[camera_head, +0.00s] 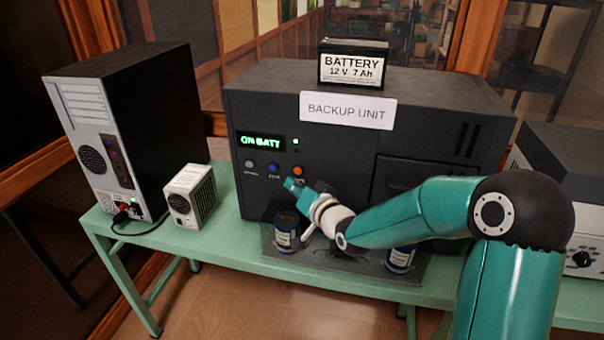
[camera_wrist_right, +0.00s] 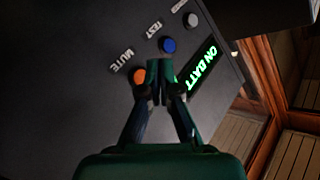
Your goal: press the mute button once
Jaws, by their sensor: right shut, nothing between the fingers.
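The backup unit (camera_head: 330,140) is a dark box on the green table, with a lit green display (camera_head: 261,142) reading ON BATT. Below the display is a row of grey, blue and orange buttons. The orange mute button (camera_head: 298,171) is at the right end of the row; in the right wrist view the orange button (camera_wrist_right: 139,76) sits beside the word MUTE. My right gripper (camera_head: 291,184) is shut and empty, close in front of the panel just below the orange button. In the wrist view its fingertips (camera_wrist_right: 159,67) are just beside the button; contact cannot be told. My left gripper is not in view.
A blue test button (camera_wrist_right: 168,45) and a grey button (camera_wrist_right: 190,20) are close by. Two dark jars (camera_head: 286,232) (camera_head: 401,257) stand on a mat in front of the unit. A battery (camera_head: 353,64) sits on top. A computer tower (camera_head: 130,120) and small white box (camera_head: 190,195) stand left.

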